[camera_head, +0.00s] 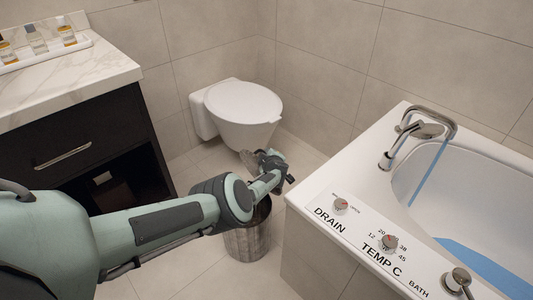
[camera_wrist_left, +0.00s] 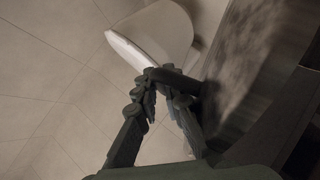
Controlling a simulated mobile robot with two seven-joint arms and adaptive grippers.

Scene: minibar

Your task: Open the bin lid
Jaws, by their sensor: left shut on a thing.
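The bin (camera_head: 248,240) is a mottled brown-grey cylinder on the floor between the toilet and the bath, partly hidden behind my left arm. My left gripper (camera_head: 273,163) is above the bin's far side, in front of the toilet. In the left wrist view, my left gripper's fingers (camera_wrist_left: 160,92) are closed on a dark piece (camera_wrist_left: 178,80), which appears to belong to the bin lid. The bin's mottled side (camera_wrist_left: 262,70) shows at the right there. The lid's exact angle is hard to tell because my arm covers much of the bin's top. My right gripper is not in view.
A white toilet (camera_head: 240,105) stands behind the bin. The bath's panelled edge (camera_head: 335,235) is close on the right. A dark vanity cabinet (camera_head: 75,150) with a marble top is on the left. Some tiled floor (camera_head: 195,270) is clear in front.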

